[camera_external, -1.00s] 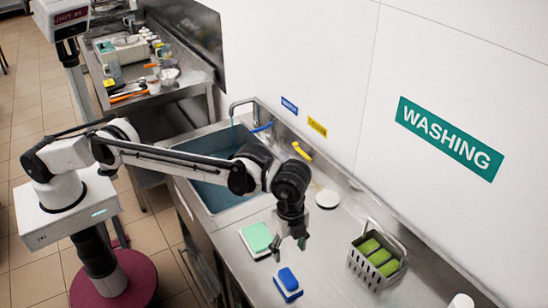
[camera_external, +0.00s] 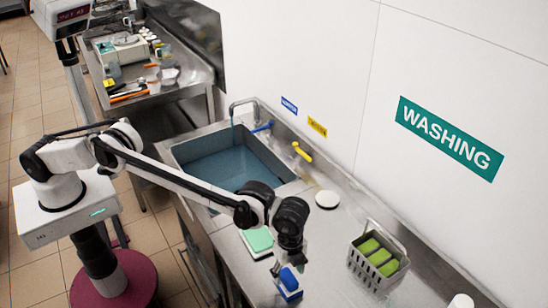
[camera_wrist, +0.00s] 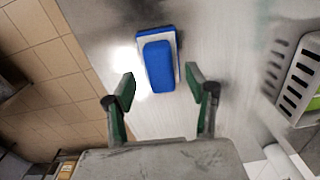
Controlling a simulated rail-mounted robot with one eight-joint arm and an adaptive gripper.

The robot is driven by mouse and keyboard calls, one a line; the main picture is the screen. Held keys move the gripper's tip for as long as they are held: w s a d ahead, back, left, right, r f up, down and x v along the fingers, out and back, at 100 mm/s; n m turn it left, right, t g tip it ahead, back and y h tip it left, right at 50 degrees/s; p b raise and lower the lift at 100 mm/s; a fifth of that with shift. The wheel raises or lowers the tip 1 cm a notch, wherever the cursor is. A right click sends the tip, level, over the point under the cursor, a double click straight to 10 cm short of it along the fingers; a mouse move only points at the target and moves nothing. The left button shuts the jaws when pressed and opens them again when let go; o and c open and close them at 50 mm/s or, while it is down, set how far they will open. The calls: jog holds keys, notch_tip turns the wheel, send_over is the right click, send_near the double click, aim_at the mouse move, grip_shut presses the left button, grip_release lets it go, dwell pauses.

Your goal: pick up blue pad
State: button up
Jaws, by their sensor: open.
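The blue pad (camera_wrist: 159,66) lies on a pale base on the steel counter. In the external view the blue pad (camera_external: 289,280) is near the counter's front edge, partly hidden by my gripper (camera_external: 287,262). In the wrist view my gripper (camera_wrist: 160,88) is open. Its two green-lined fingers stand apart, left and right of the pad's near end, with nothing held between them. The pad lies mostly beyond the fingertips in that view. I cannot tell the exact height of the fingers above the counter.
A green pad (camera_external: 258,240) lies on the counter just left of my gripper. A grey basket (camera_external: 362,270) with green pads stands to the right. A round white disc (camera_external: 327,199) lies behind. The sink (camera_external: 190,152) with water is at the back left.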

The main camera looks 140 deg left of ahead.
aim_at(289, 276)
jog(key=shift+f, duration=1.5)
jog(key=c, duration=1.3)
jog(key=shift+o, duration=0.2)
jog(key=shift+r, duration=0.1)
jog(key=shift+r, duration=0.5)
notch_tip(289, 276, up, 3)
jog(key=shift+f, duration=0.15)
jog(key=s+a+r+b, duration=0.1)
jog(key=s+a+r, duration=0.6)
jog(key=s, duration=0.2)
jog(key=shift+s+b, duration=0.25)
jog(key=shift+b, duration=0.15)
